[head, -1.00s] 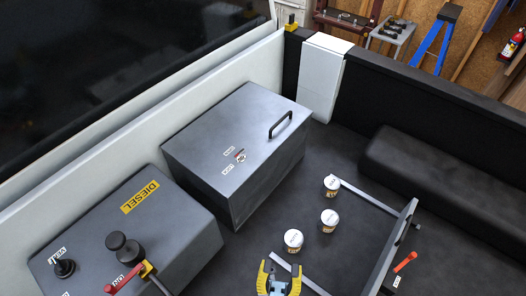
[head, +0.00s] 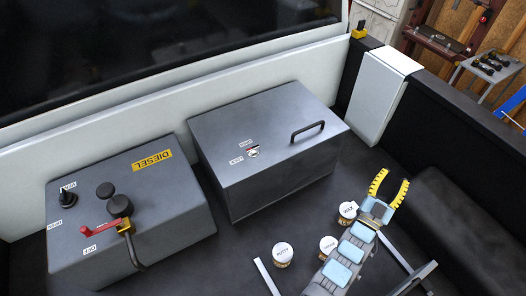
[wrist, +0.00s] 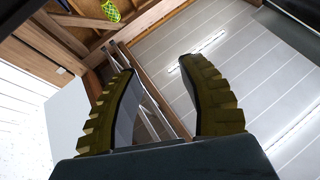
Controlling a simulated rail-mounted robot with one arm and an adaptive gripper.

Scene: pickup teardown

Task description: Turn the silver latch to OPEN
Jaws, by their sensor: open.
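The silver latch (head: 253,153) is a small round piece on the top of a dark grey box (head: 225,170), between two white labels. The labels are too small to read surely. My gripper (head: 389,185) is in the head view, right of the box and raised above the truck bed. Its yellow-and-black fingers are spread with nothing between them, well apart from the latch. In the wrist view the open fingers (wrist: 165,100) point up toward the ceiling, and the latch is not in that view.
A black handle (head: 308,131) stands on the box lid. A diesel tank (head: 130,205) with a red lever (head: 100,228) is at left. White-lidded cans labelled PUTTY (head: 283,253) and others (head: 347,211) stand near my arm. A white block (head: 385,90) is behind.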

